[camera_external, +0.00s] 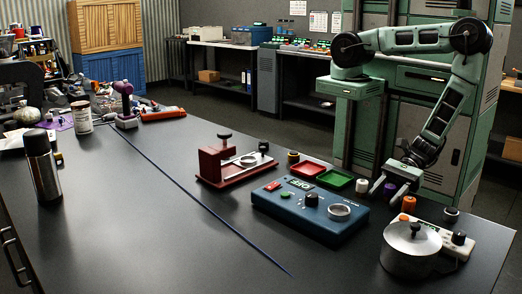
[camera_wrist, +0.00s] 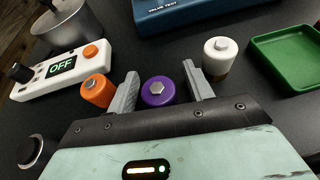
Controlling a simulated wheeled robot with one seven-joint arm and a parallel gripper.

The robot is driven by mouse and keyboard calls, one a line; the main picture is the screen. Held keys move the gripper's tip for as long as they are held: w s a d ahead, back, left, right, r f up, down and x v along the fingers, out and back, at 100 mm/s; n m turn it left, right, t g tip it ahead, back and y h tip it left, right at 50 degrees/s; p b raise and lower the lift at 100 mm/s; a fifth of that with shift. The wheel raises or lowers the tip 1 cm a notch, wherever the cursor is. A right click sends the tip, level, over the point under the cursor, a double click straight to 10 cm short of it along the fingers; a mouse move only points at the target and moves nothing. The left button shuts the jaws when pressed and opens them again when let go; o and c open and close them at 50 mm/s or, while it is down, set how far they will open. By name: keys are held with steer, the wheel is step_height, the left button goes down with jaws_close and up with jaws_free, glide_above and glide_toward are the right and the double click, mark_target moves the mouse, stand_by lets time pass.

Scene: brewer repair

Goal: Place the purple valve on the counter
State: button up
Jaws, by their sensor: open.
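The purple valve (camera_wrist: 157,92) has a hexagonal metal top and stands on the dark counter (camera_external: 150,215). In the wrist view it sits between the two open fingers of my gripper (camera_wrist: 160,88), with a gap visible on each side. In the external view, the purple valve (camera_external: 389,190) shows right beside my gripper (camera_external: 392,186), near the counter's far right edge. I cannot tell how high the fingertips are above the counter.
An orange valve (camera_wrist: 97,91) stands just left of my fingers and a white valve (camera_wrist: 217,57) just right. A green tray (camera_wrist: 287,55), a blue tester (camera_external: 310,208) and a brewer pot (camera_external: 411,245) with an OFF panel (camera_wrist: 62,67) are close by. A red stand (camera_external: 234,169) is farther left.

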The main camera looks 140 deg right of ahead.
steer(key=shift+s+r, duration=0.2)
steer(key=shift+r, duration=0.1)
steer(key=shift+p+v, duration=0.7)
steer(key=shift+v, duration=1.05)
steer(key=w, duration=0.1)
steer(key=w+d+r+m+h, duration=0.1)
steer(key=w, duration=0.1)
steer(key=w+r+h, duration=0.1)
steer(key=shift+w+d+r+m, duration=0.1)
steer(key=shift+w+d+m, duration=0.2)
steer(key=shift+d, duration=0.05)
steer(key=s+d+r+m+g+h+b, duration=0.45)
steer(key=d+r+m+g, duration=0.4)
steer(key=m, duration=0.65)
steer(key=s+r+m+g+y+b, duration=0.4)
steer(key=m+y, duration=0.4)
steer(key=m, duration=0.2)
steer(key=shift+d+r+g+b, duration=0.3)
steer(key=shift+r+g+b, duration=0.15)
steer(key=shift+r, duration=0.85)
